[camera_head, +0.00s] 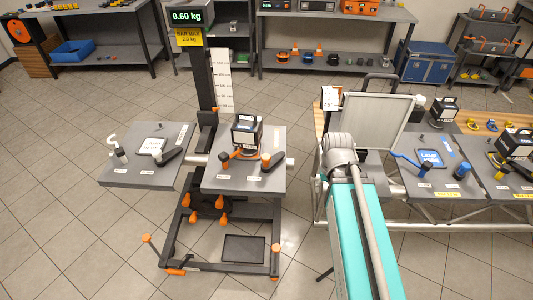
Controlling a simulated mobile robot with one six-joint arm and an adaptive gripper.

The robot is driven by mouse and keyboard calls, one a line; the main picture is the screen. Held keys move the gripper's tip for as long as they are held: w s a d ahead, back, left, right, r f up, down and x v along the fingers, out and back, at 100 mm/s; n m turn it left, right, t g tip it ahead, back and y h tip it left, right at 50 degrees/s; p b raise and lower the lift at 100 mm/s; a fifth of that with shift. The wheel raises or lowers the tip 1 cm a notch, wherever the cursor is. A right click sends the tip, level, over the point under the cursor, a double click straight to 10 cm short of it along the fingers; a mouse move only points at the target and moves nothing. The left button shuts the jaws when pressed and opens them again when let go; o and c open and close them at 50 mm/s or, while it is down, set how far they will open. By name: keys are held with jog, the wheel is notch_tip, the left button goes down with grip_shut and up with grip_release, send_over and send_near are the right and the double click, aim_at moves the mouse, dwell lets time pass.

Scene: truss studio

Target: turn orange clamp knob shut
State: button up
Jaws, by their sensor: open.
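A grey plate (238,183) on the right side of the black stand bears orange parts. A short upright knob with an orange top (266,158) stands near the plate's middle right. To its left, an orange lever (238,154) runs from a dark-capped post (226,160). A black box-shaped block with a handle (246,131) stands behind them. Several other orange knobs (195,217) sit lower on the stand's frame. I cannot tell from this distance how far any knob is turned. My gripper is not in view.
A second plate (118,178) with a white hook is on the left of the stand. Plates with blue (447,188) and yellow parts are at the right. A teal beam with a grey tube fills the lower centre right. Tiled floor (80,240) is clear at the lower left.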

jog(key=o, duration=0.4)
jog(key=shift+w+a+r, duration=0.1)
jog(key=shift+r, duration=0.05)
notch_tip(320, 180, up, 14)
jog(key=m+p, duration=0.9)
jog(key=p, duration=0.5)
send_over(266, 156)
notch_tip(266, 156, down, 14)
jog(key=b, duration=1.3)
jog(key=shift+r, duration=0.1)
